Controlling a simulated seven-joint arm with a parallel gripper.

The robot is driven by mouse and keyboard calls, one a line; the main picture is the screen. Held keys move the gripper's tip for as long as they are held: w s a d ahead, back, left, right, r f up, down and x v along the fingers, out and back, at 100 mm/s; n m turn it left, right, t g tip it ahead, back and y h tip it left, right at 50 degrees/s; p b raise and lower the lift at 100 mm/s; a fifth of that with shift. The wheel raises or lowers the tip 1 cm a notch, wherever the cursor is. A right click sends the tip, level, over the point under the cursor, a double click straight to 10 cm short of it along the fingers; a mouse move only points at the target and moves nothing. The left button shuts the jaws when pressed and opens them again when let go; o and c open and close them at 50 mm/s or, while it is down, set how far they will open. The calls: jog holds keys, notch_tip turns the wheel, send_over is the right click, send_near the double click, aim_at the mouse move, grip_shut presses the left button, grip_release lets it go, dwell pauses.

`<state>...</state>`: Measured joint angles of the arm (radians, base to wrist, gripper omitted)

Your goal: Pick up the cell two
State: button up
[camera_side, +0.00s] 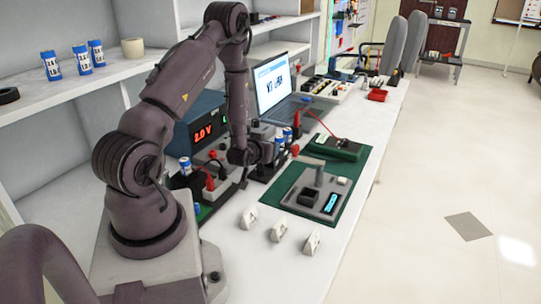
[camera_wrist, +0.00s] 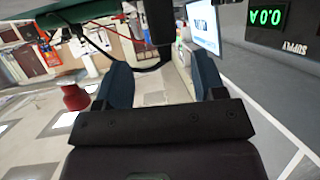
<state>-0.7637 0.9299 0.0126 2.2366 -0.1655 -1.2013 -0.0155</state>
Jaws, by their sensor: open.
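Blue-and-white cells stand in several places in the side view. One (camera_side: 185,166) is left of my gripper and another (camera_side: 288,135) is close behind it, partly hidden. Three more sit on the shelf, one of them here (camera_side: 83,61). I cannot tell which is cell two. My gripper (camera_side: 268,152) is low over the bench among the rig parts, its fingers small and partly hidden there. In the wrist view my gripper (camera_wrist: 163,82) shows two dark teal fingers spread apart with no object held between them.
A power supply (camera_side: 198,125) and laptop (camera_side: 271,84) stand behind my arm. Red posts (camera_side: 209,184) rise near the gripper. A green mat (camera_side: 352,195) bears a grey fixture (camera_side: 323,199). White wedge-shaped pieces (camera_side: 278,231) line the front. A green box (camera_side: 337,148) sits beyond.

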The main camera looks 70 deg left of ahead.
jog(key=x, duration=0.4)
jog(key=shift+w+a+f, duration=0.15)
jog(key=shift+w, duration=0.1)
jog(key=c, duration=1.1)
jog(key=shift+o, duration=0.2)
